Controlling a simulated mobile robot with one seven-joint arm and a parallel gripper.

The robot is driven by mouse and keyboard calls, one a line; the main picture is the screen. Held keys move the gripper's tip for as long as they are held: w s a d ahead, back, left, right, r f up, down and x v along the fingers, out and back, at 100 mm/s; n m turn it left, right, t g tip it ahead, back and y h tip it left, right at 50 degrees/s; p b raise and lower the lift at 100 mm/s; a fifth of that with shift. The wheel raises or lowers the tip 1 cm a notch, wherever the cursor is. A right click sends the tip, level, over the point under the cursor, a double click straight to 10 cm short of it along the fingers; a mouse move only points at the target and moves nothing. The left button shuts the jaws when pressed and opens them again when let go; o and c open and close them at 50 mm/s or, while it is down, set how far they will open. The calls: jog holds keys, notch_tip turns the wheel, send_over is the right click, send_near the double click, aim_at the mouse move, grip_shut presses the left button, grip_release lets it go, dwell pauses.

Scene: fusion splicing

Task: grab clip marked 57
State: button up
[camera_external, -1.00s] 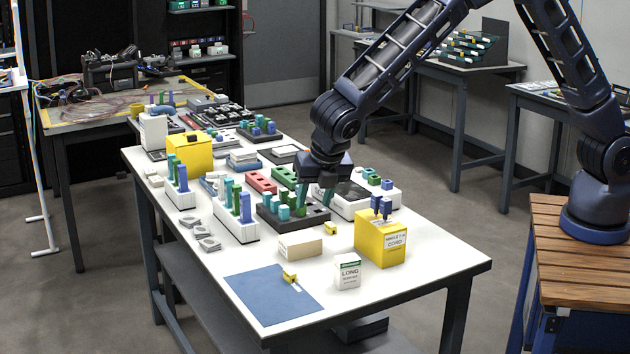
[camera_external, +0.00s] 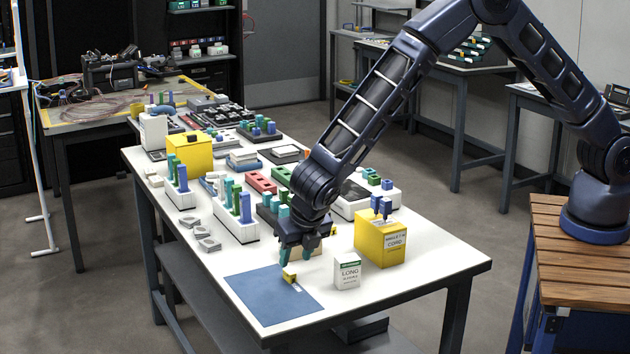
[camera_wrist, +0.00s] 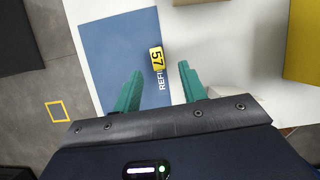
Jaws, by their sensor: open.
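The yellow clip marked 57 (camera_wrist: 156,61) lies at the edge of the blue mat (camera_wrist: 105,50), and white lettering shows just below it in the wrist view. In the external view the clip (camera_external: 289,276) sits at the right edge of the mat (camera_external: 268,298). My gripper (camera_wrist: 160,82) is open, with its two green fingers apart and nothing between their tips. The clip is just ahead of the gap, nearer the left finger in the wrist view. In the external view my gripper (camera_external: 281,258) is just above and behind the clip.
A white box labelled LONG (camera_external: 347,275) stands right of the mat. A yellow cord box (camera_external: 380,242) is farther right. A beige block is partly hidden behind my gripper. Racks with coloured pieces (camera_external: 236,222) stand behind. The table's front right is clear.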

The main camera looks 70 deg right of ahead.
aim_at(290, 272)
jog(key=x, duration=0.5)
jog(key=shift+w+a, duration=0.15)
jog(key=shift+w, duration=0.05)
grip_shut()
